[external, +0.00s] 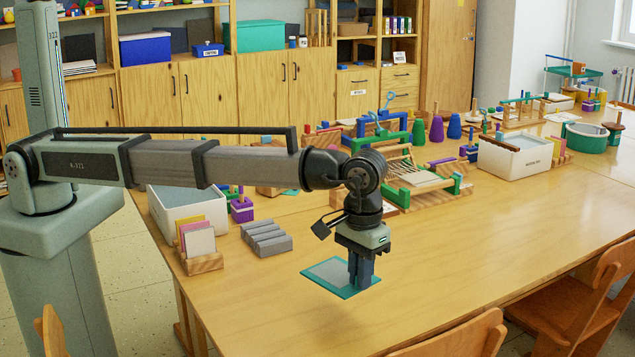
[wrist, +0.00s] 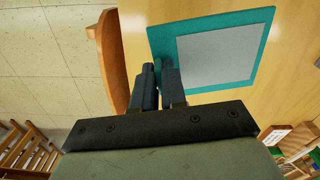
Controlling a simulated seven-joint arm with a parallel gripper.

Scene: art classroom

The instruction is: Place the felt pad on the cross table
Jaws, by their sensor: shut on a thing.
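The felt pad (external: 327,271) is a flat teal rectangle with a grey centre, near the front edge of the long wooden table (external: 455,262). My gripper (external: 361,285) points down and is shut on the pad's right edge in the external view. In the wrist view the fingers (wrist: 161,72) close together at one corner of the pad (wrist: 216,58), and the rest of it sticks out flat and level. I cannot tell whether its underside touches the tabletop. No separate thing is clearly recognisable as the cross table.
Left on the table are a grey ribbed block (external: 266,238), a card holder (external: 201,248) and a white bin (external: 174,212). A wooden frame with green ends (external: 422,184) stands behind. Chairs (external: 575,315) line the front edge. The tabletop right of my gripper is clear.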

